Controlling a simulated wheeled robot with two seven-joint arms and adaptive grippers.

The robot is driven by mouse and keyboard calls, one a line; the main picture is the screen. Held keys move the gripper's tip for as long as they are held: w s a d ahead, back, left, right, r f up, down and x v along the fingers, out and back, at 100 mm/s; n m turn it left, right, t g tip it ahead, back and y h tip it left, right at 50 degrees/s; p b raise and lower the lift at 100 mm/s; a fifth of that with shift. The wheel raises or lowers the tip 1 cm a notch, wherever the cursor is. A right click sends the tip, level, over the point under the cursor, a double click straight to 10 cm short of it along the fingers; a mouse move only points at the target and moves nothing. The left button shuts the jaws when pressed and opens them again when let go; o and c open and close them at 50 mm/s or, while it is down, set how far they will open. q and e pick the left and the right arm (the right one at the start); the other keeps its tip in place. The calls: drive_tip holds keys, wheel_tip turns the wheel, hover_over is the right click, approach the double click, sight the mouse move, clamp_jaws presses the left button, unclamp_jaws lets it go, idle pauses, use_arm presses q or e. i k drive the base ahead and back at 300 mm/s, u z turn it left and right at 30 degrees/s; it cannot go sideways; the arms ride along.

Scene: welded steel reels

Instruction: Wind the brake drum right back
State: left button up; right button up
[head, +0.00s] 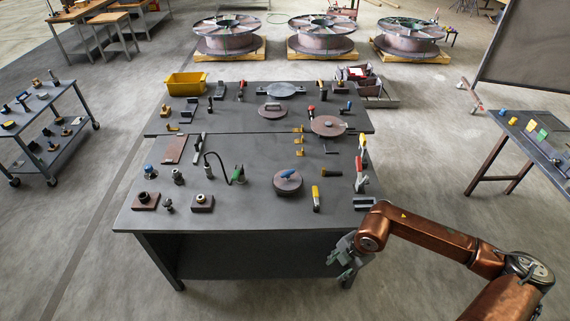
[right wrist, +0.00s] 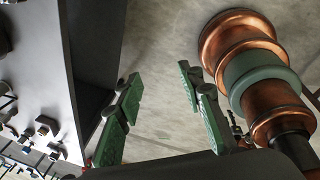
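Three round brown discs lie on the dark worktable (head: 230,150), and I cannot tell for certain which is the brake drum. The front disc (head: 287,186) has a blue handle on top. Another disc (head: 272,112) with a light grip is at the back middle, and one (head: 328,126) is at the back right. My right gripper (head: 346,266) is beside the table's front right corner, apart from all three discs. In the right wrist view its green-padded fingers (right wrist: 160,85) are apart with nothing between them. My left gripper is not in view.
Small tools and fittings crowd the tabletop. A yellow bin (head: 186,84) stands at the back left. Large steel reels (head: 322,36) rest on pallets behind. A cart (head: 45,125) stands left and a side table (head: 540,140) right. The floor between is clear.

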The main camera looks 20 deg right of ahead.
sight(286, 180)
drive_tip(key=i, duration=1.75)
